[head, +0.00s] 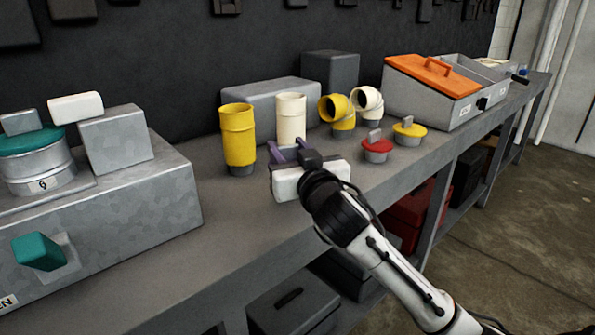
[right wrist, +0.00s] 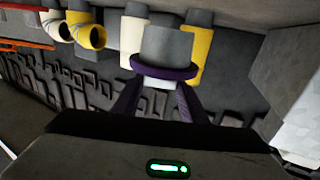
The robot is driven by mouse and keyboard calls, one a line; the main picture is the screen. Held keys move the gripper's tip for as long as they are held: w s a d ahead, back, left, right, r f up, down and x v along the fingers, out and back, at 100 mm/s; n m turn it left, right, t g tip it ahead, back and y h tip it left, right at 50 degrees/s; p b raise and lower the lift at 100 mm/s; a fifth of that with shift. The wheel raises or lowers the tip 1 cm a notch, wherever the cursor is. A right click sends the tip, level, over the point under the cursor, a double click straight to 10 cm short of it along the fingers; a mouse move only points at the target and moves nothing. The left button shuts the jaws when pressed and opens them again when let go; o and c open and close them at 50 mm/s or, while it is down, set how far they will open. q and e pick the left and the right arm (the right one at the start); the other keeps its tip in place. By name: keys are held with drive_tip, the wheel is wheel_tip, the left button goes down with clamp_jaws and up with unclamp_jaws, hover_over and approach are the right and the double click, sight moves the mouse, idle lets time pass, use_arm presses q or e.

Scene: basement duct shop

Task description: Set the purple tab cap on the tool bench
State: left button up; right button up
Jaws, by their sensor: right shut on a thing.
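The purple tab cap (right wrist: 164,70) has a purple rim and a grey plug in the right wrist view. My right gripper (head: 288,150) is shut on it, with the two fingers in the right wrist view (right wrist: 157,88) on either side of its pale tab. In the head view I cannot make the cap out clearly against the purple fingers. The grey tool bench (head: 232,222) runs from front left to back right. My left gripper is not in view.
A yellow pipe (head: 238,137) and a cream pipe (head: 291,116) stand close to the gripper. Two elbows, a red cap (head: 376,148) and a yellow cap (head: 409,132) stand to the right. A grey bin (head: 467,109) with an orange lid lies farther right. Bare bench top shows at front left.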

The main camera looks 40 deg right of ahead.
drive_tip(key=shift+f+b, duration=0.5)
drive_tip(key=shift+f, duration=1.8)
drive_tip(key=shift+f, duration=0.15)
drive_tip(key=o, duration=1.1)
drive_tip(key=shift+r, duration=0.25)
drive_tip(key=v, duration=1.2)
drive_tip(key=shift+p, duration=0.35)
